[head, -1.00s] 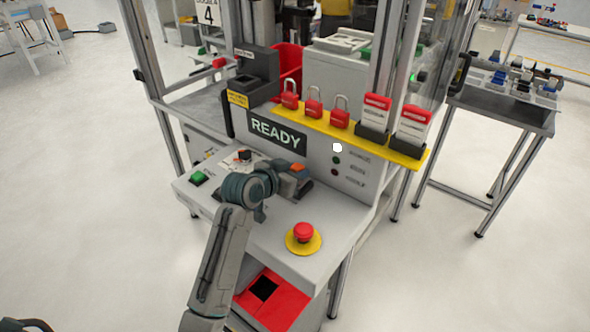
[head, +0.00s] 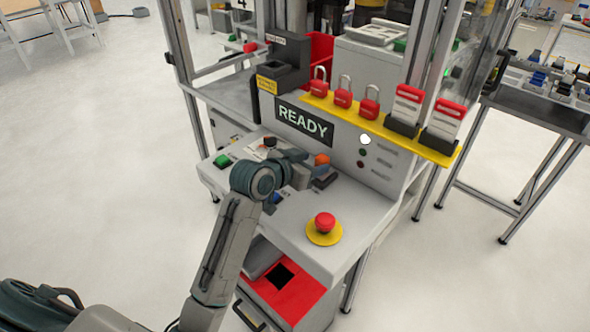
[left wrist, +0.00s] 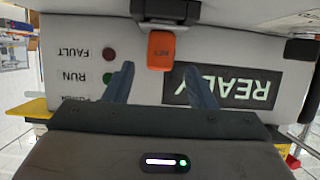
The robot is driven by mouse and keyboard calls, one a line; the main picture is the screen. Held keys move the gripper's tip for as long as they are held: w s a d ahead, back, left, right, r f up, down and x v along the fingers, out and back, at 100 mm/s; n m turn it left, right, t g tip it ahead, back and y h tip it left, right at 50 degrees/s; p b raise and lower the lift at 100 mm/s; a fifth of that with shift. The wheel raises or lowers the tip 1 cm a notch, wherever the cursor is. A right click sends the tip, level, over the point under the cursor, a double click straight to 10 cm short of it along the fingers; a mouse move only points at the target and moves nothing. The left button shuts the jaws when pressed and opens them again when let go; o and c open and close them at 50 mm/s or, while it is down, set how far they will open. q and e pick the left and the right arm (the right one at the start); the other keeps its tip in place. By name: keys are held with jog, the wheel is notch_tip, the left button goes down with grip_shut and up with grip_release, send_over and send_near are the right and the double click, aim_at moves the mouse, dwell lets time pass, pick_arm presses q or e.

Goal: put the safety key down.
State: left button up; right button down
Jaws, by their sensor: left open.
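The safety key is an orange tag (head: 322,159) standing on a dark block on the sloping console, right of my left gripper (head: 298,168) in the head view. In the left wrist view, which is upside down, the orange key (left wrist: 161,50) shows at the dark holder along the top edge. My left gripper (left wrist: 160,82) is open, with one finger on each side of the key in the picture. The fingers look apart from the key and nothing is between them. The key's lower part is hidden. My right gripper is not in view.
A red stop button (head: 324,222) on a yellow disc stands at the console's near right. A READY display (head: 304,122) is behind the key. Red padlocks (head: 343,93) and red-white tags (head: 406,105) line a yellow shelf (head: 380,125). A green button (head: 222,161) is at left.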

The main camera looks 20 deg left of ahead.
pick_arm(q)
jog(key=b+v, duration=0.1)
jog(key=v, duration=0.7)
